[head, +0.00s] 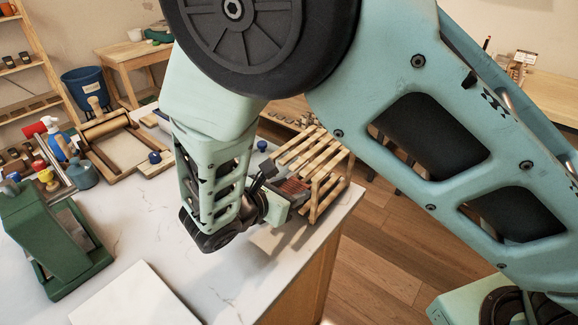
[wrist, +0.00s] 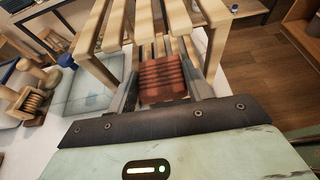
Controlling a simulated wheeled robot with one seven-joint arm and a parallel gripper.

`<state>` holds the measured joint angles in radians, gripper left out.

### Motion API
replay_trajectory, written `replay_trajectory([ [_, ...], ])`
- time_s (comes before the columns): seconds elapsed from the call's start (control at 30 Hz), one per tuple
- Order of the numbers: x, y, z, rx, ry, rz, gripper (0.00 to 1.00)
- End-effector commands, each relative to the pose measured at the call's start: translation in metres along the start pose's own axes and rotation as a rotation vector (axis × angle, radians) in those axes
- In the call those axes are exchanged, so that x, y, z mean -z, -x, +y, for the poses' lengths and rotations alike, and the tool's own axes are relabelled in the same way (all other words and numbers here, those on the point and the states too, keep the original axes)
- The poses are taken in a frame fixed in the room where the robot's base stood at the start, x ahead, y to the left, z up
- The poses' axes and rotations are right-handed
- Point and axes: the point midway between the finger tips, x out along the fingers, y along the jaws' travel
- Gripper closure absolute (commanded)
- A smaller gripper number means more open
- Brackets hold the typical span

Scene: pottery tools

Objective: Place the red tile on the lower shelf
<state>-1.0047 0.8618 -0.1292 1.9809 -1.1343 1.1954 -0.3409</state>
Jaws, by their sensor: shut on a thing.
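The red tile (wrist: 162,80) is a ridged, reddish-brown block held between the two fingers of my gripper (wrist: 165,88) in the wrist view. In the head view the tile (head: 293,187) shows at the opening of the small wooden slatted rack (head: 312,150). The rack also shows in the wrist view (wrist: 98,68), with its top slats above the tile and lower slats behind it. The tile is at the height between the upper and lower slats. I cannot tell whether it touches the lower shelf (wrist: 178,46). My gripper (head: 283,190) is beside the rack, partly hidden by my arm.
The rack stands near the right edge of the white worktop (head: 170,220). A green machine (head: 50,240) and a pale slab (head: 125,297) are at the left and front. A wooden roller frame (head: 105,145) and several small tools lie farther back. The worktop's middle is clear.

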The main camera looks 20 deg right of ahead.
Motion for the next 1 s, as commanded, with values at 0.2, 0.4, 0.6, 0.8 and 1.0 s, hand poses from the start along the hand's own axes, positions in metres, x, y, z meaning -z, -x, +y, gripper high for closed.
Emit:
replay_trajectory([
  [0.2,-0.011,-0.026,0.0,0.001,0.001,0.0,0.77],
  [0.4,-0.016,-0.045,-0.001,0.002,0.004,0.0,0.77],
  [0.6,0.01,-0.053,-0.001,0.001,0.003,-0.001,0.77],
  [0.8,0.016,-0.055,0.0,-0.001,0.001,0.0,0.77],
  [1.0,0.017,-0.056,0.0,-0.001,0.001,0.0,0.77],
])
